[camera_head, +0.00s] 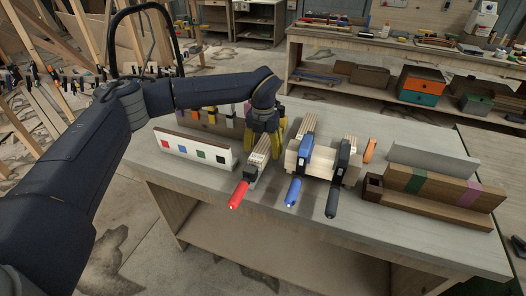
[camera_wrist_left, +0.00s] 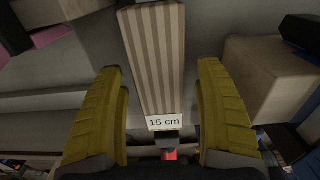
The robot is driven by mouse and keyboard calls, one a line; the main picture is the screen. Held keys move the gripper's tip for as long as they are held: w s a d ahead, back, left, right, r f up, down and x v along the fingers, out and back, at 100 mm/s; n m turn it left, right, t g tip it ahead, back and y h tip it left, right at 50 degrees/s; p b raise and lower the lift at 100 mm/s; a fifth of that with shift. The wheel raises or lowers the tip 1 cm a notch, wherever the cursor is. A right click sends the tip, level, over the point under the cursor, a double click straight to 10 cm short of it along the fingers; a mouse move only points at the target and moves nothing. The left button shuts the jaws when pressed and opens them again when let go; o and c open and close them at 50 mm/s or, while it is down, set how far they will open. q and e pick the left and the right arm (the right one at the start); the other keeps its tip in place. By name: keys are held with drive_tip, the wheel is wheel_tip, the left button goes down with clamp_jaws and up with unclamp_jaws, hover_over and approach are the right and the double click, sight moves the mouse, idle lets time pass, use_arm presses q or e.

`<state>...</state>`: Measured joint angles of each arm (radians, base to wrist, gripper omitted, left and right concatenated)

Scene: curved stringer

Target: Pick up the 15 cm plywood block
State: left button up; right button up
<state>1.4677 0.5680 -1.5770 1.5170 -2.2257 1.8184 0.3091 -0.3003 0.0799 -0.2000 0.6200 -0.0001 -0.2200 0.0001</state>
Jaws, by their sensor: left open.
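The 15 cm plywood block (camera_wrist_left: 155,60) is a striped, layered bar with a white "15 cm" label at its near end. In the left wrist view it lies between the two yellow fingers of my open left gripper (camera_wrist_left: 160,72), with gaps on both sides. In the head view my left gripper (camera_head: 265,140) points down over the bench and partly hides the block (camera_head: 258,158). A red-handled clamp (camera_head: 238,195) lies at the block's near end; its red part shows in the left wrist view (camera_wrist_left: 169,154). My right gripper is not in view.
Right of the block, a pale wooden block (camera_head: 297,164) sits by the blue-handled clamp (camera_head: 293,190) and black-handled clamp (camera_head: 332,200). A white board with coloured squares (camera_head: 195,149) stands left. A brown striped wood piece (camera_head: 440,188) lies right.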

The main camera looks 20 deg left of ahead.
use_arm(q)
drive_tip(key=shift+c, duration=0.5)
drive_tip(key=c, duration=1.3)
drive_tip(key=shift+r, duration=0.2)
